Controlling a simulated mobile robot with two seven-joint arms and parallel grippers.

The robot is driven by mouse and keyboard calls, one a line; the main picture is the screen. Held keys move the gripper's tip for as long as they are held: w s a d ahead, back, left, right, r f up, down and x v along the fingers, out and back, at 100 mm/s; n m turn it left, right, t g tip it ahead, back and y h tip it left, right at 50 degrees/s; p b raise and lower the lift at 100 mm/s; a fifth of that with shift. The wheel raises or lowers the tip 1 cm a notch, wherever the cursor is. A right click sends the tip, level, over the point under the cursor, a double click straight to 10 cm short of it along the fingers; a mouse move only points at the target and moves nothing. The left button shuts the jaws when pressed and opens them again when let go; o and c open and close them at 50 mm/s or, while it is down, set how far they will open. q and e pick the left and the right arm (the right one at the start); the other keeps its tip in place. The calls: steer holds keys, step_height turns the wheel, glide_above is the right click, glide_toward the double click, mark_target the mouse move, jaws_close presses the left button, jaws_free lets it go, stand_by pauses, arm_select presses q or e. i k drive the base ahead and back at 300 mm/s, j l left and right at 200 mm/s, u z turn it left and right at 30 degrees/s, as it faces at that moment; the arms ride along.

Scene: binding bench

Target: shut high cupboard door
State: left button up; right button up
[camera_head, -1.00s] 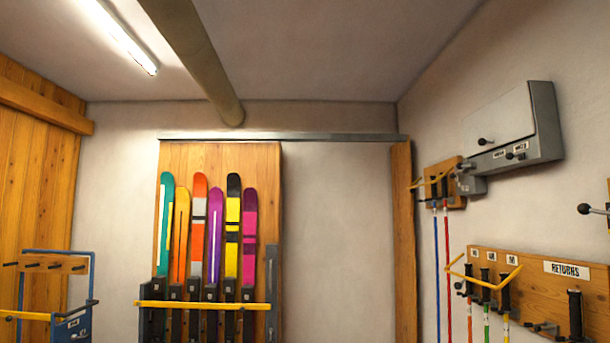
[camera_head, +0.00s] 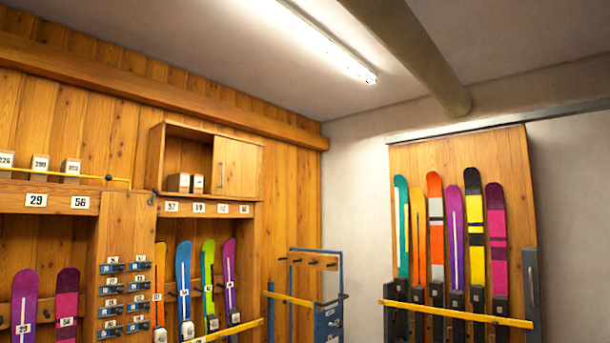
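A high wooden cupboard (camera_head: 158,152) hangs on the plank wall left of the middle of the head view. Its left half is open and shows a dark inside with small boxes (camera_head: 180,183) at the bottom. A flat wooden door (camera_head: 240,168) covers its right half. A pale vertical handle (camera_head: 221,174) sits near the door's left edge. I cannot tell whether the door slides or is hinged. Neither of my grippers is in view.
Below the cupboard several skis (camera_head: 183,285) stand behind a yellow bar (camera_head: 228,330). A blue-framed rack (camera_head: 328,318) stands in the corner. More skis (camera_head: 437,235) stand on a board at the right. Numbered boxes (camera_head: 40,168) sit on a shelf at the left.

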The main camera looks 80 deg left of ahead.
mark_target(234, 174)
steer(key=j+u, duration=0.1)
steer(key=u, duration=2.9)
steer(key=i+l+z, duration=0.3)
steer(key=i, duration=0.2)
steer(key=i+z, duration=0.25)
steer(key=i, duration=2.85)
steer(key=l+z, duration=0.05)
steer(key=l, duration=0.1)
